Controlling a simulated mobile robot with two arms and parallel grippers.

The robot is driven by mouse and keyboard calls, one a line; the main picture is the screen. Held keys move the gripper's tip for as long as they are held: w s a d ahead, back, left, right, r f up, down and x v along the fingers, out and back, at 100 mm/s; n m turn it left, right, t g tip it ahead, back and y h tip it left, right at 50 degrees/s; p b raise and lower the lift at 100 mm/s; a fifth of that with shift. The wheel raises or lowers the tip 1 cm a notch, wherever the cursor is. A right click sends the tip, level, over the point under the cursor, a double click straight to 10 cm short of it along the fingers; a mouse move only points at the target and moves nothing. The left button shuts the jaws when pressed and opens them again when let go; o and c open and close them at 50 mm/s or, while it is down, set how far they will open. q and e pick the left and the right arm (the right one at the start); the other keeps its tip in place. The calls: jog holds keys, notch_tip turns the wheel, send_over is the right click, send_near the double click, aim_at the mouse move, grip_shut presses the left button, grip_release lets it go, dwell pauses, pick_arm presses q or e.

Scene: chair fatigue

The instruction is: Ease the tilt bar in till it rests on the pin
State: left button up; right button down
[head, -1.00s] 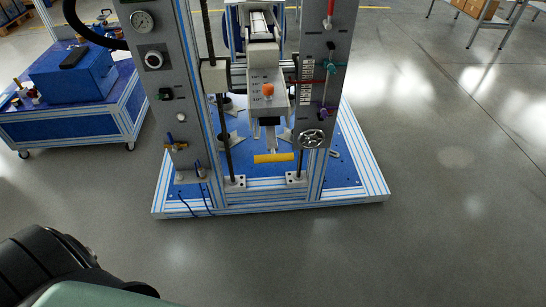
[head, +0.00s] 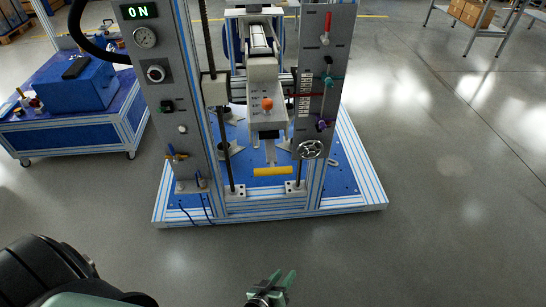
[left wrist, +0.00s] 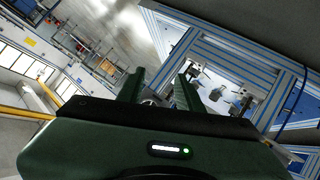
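A yellow crossbar (head: 273,171), which looks like the tilt bar, hangs level at the low front of the test machine, on a grey stem under a grey box. I cannot make out the pin. My left gripper (head: 270,285) is at the bottom edge of the head view, over bare floor, in front of the machine and well apart from the bar. In the left wrist view its two green fingers (left wrist: 158,90) are spread with nothing between them. My right gripper is not in view.
The machine's blue and white base frame (head: 275,213) stands between my gripper and the bar. Grey panels with an ON display (head: 139,12) and a handwheel (head: 310,149) flank the bar. A blue cart (head: 75,130) stands left. The floor to the right is free.

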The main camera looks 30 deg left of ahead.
pick_arm(q)
jog(key=w+a+r+n+t+y+p, duration=0.15)
jog(key=w+r+n, duration=0.25)
jog(key=r, duration=0.6)
jog(key=w+r+n+t+y, duration=0.3)
jog(key=w+r+n, duration=0.15)
jog(key=r, duration=0.55)
jog(key=n+g+y+p, duration=0.1)
jog(key=n+y, duration=0.6)
jog(key=n, duration=0.3)
send_near(273, 158)
jog(key=shift+w+a+f+h, duration=0.1)
jog(key=shift+w+a+h, duration=0.2)
jog(key=shift+w, duration=0.3)
jog(key=shift+w+a+n+g, duration=0.2)
jog(key=shift+a+n+g, duration=0.05)
jog(key=shift+g, duration=0.1)
jog(key=p+x, duration=0.2)
jog(key=x, duration=0.5)
jog(key=shift+w+a, duration=0.25)
jog(key=shift+w, duration=0.1)
grip_shut()
